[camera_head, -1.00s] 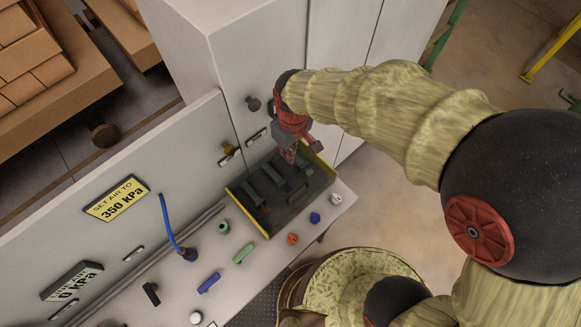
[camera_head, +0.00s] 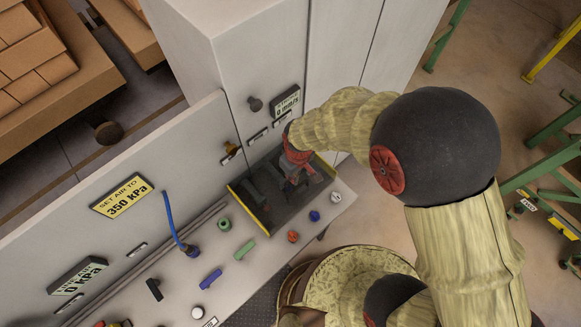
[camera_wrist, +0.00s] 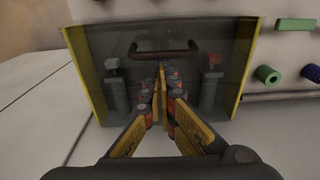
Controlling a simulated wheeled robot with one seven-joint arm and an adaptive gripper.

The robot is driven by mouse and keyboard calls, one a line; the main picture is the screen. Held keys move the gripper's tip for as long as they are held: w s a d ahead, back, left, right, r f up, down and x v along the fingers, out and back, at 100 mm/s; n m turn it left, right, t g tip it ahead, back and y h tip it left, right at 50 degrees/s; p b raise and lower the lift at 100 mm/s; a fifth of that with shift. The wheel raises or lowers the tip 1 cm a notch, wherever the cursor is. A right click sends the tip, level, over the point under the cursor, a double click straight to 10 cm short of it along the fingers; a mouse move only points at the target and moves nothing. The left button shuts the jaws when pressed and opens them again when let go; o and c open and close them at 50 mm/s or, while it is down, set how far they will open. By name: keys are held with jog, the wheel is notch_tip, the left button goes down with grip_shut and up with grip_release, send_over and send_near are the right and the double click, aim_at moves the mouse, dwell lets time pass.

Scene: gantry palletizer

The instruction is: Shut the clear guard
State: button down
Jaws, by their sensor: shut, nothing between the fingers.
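The clear guard (camera_head: 262,215) is a smoky see-through cover with yellow side edges, at the right end of the sloping console. In the wrist view the guard (camera_wrist: 225,38) fills the middle, with a dark bar handle (camera_wrist: 163,53) across it and levers showing behind or through it. How far it stands open I cannot tell. My gripper (camera_head: 298,179) is over the guard's right part. In the wrist view my gripper (camera_wrist: 160,70) has its yellow-padded fingers together at the tips, empty, just below the handle. Whether the tips touch the guard is unclear.
A blue hose (camera_head: 171,222) rises at left. The tall grey cabinet (camera_head: 270,50) stands behind.

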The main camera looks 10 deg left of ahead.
jog(key=shift+d+f, duration=0.1)
jog(key=shift+f, duration=0.1)
jog(key=shift+s+d+f, duration=0.1)
jog(key=shift+f, duration=0.1)
jog(key=shift+s+d+f+b, duration=0.5)
jog(key=shift+f+b, duration=0.2)
jog(key=shift+b, duration=0.35)
jog(key=shift+r, duration=0.1)
notch_tip(320, 180, up, 13)
jog(key=shift+w+p, duration=0.15)
jog(key=shift+p, duration=0.25)
